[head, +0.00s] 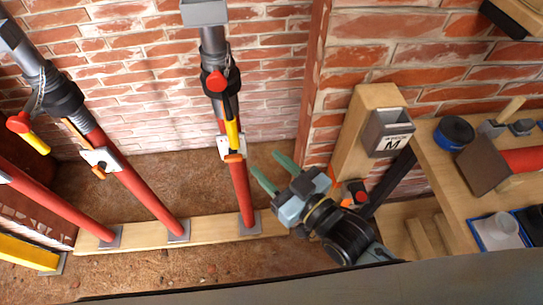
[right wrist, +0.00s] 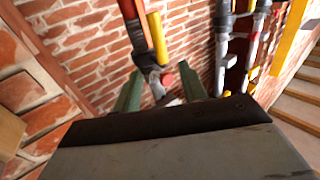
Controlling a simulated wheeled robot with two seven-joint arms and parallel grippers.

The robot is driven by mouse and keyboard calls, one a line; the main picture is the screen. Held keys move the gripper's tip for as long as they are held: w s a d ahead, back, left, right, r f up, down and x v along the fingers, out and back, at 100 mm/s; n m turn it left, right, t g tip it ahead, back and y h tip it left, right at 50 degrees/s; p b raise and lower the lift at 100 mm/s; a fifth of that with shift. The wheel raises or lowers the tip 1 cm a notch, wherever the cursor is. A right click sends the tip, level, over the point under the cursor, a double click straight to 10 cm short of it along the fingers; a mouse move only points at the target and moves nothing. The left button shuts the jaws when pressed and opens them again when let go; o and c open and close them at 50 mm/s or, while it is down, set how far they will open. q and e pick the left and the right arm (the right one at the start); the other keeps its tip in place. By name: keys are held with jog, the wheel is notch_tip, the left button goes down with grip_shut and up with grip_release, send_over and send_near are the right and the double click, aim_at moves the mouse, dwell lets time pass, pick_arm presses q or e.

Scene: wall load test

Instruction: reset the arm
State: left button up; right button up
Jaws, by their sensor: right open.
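My right gripper (head: 264,161) is open, its two green fingers apart and pointing up-left, beside the lower part of the nearest red prop (head: 243,190). In the right wrist view the gripper's green fingers (right wrist: 160,85) spread with nothing held between them. A red prop with a yellow handle (right wrist: 157,38) stands beyond the fingers; the wide grey-and-black body of the gripper hides the lower part. My left gripper is not in view.
Other red props (head: 140,190) lean at the left, feet on a wooden plank (head: 210,229). A brick wall (head: 270,60) is behind. A workbench (head: 455,190) with a blue tape roll (head: 454,132) and a blue tray (head: 480,234) stands at right, near a wooden post (head: 352,130).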

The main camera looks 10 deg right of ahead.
jog(key=s+d+f+m+g+h, duration=0.15)
jog(key=d+f, duration=0.25)
jog(key=f, duration=0.7)
jog(key=s+d+f+g+h, duration=0.3)
jog(key=d+f, duration=0.1)
jog(key=f, duration=0.7)
jog(key=s+d+f+m+g+h, duration=0.1)
jog(key=s+d+f+g+h, duration=0.2)
jog(key=f, duration=0.8)
jog(key=s+d+f+g+h, duration=0.1)
jog(key=s+d+f+g, duration=0.1)
jog(key=s+f, duration=0.3)
jog(key=s+d+f+m+g+h, duration=0.1)
jog(key=s+d+f, duration=0.3)
jog(key=s, duration=0.7)
jog(key=s+d+f+m+g+h, duration=0.1)
jog(key=s+d+f+g, duration=0.2)
jog(key=s+f, duration=0.3)
jog(key=s, duration=0.2)
jog(key=shift+s+d+f, duration=0.2)
jog(key=shift+s, duration=0.1)
jog(key=shift+c, duration=0.6)
jog(key=shift+w, duration=0.1)
